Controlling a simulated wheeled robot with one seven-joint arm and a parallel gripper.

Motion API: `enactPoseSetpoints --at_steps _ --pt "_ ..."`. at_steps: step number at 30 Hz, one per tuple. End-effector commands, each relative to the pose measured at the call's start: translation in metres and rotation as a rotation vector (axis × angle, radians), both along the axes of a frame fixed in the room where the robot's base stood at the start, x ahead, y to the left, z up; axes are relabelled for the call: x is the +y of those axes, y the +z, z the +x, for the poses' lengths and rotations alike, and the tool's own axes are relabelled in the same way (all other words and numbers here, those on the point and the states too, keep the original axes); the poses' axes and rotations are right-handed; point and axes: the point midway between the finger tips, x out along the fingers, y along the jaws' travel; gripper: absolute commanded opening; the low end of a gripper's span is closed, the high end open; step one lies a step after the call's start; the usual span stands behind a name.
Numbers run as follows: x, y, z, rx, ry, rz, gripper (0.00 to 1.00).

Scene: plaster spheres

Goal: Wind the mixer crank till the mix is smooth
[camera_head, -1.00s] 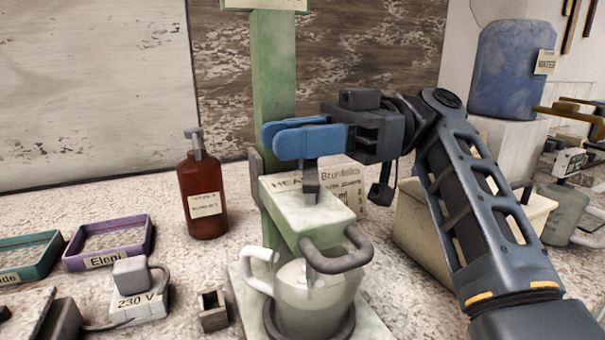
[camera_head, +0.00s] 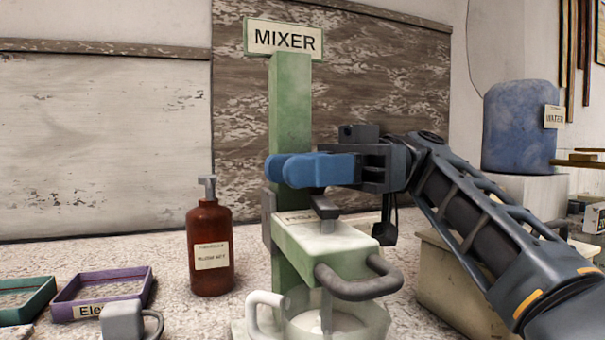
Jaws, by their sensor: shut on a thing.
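The mixer has a green post (camera_head: 290,115) and a pale green head (camera_head: 335,246) with a grey loop handle (camera_head: 358,282) in front. A dark crank (camera_head: 324,206) stands on a short shaft on top of the head. My gripper (camera_head: 290,171) has blue fingers and is shut on the crank, just above the head; the fingers hide the grip itself. A clear jug (camera_head: 362,322) with a white handle stands under the head. Pale mix (camera_head: 338,323) shows inside it around the stirrer, but I cannot tell how smooth it is.
A brown pump bottle (camera_head: 210,250) stands left of the mixer. A beige box (camera_head: 455,285) sits under my arm. A blue water drum (camera_head: 520,125) stands back right.

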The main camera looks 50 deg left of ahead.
Motion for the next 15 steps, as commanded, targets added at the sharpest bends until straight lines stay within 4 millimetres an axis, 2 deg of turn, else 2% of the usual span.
enactPoseSetpoints --at_steps 4,5,11,15 --pt "-0.0002 0.0004 -0.0001 0.000 0.001 0.001 0.00" --pt "-0.0002 0.0004 -0.0001 0.000 0.001 0.001 0.28" --pt "0.0001 0.0003 -0.0001 0.000 -0.001 0.001 0.47" --pt "0.0006 0.0004 0.0000 0.000 -0.002 0.001 0.48"
